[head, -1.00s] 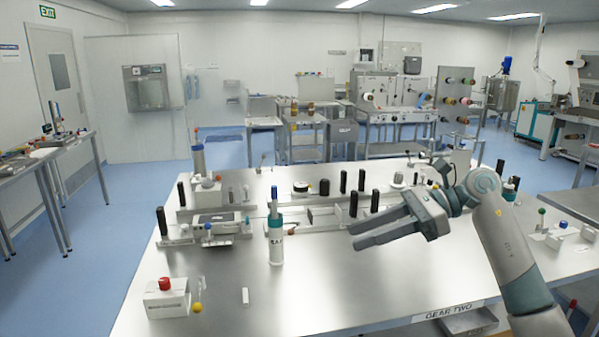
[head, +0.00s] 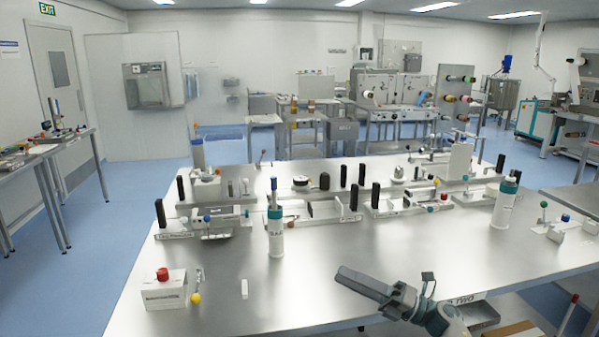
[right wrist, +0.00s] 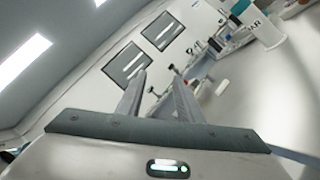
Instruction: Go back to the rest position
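My right gripper (head: 343,277) shows low in the head view, over the front part of the steel table (head: 330,255), with its arm coming up from the bottom edge. In the right wrist view its two fingers (right wrist: 158,88) stand apart with nothing between them, so it is open and empty. It touches none of the things on the table that I can see. My left gripper is in neither view.
A white bottle with a blue top (head: 276,228) and a teal-capped bottle (head: 504,203) stand upright on the table. A white box with a red button (head: 164,290) is at front left. Several fixtures line the back. The table's front middle is clear.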

